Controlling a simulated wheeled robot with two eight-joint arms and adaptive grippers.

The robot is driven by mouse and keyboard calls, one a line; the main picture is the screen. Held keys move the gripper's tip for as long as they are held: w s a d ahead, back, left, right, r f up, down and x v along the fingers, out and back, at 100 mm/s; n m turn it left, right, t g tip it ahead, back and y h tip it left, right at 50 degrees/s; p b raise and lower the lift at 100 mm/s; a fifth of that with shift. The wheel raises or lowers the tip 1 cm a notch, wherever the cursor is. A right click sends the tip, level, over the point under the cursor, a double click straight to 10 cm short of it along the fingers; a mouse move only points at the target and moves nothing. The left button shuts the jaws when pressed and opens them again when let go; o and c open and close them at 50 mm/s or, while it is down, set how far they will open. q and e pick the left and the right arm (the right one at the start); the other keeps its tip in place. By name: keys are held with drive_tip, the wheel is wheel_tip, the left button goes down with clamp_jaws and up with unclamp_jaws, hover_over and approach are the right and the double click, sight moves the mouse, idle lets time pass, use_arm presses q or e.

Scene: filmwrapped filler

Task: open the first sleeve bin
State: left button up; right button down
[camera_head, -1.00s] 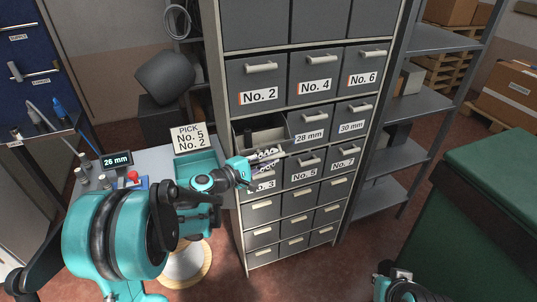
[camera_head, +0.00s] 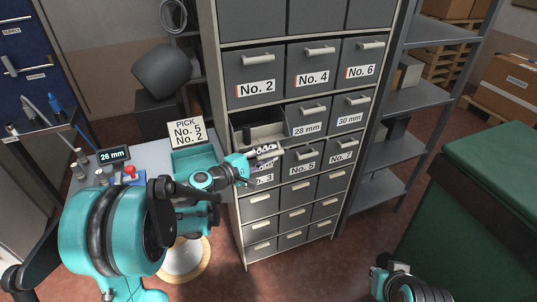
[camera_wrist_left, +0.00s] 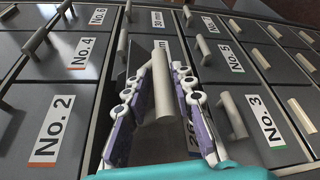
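The 26 mm sleeve bin (camera_head: 268,133) is a grey drawer in the left column, under No. 2. It is pulled partly out of the cabinet, and a dark item shows inside. My left gripper (camera_head: 266,151) is at its front. The bin's label (camera_wrist_left: 193,138) is partly hidden behind a finger. My right gripper (camera_head: 386,276) is low at the right, away from the cabinet; its fingers are unclear.
Closed bins 28 mm (camera_head: 306,117) and 30 mm (camera_head: 351,109) are to the right, with No. 5 (camera_head: 304,160) below. A teal tray (camera_head: 195,160), a pick sign (camera_head: 186,131) and a 26 mm display (camera_head: 114,155) are on the side table. A green bench (camera_head: 480,210) is at right.

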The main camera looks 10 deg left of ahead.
use_arm(q)
drive_tip(key=v, duration=1.2)
drive_tip(key=shift+s+d, duration=0.1)
drive_tip(key=shift+d, duration=0.1)
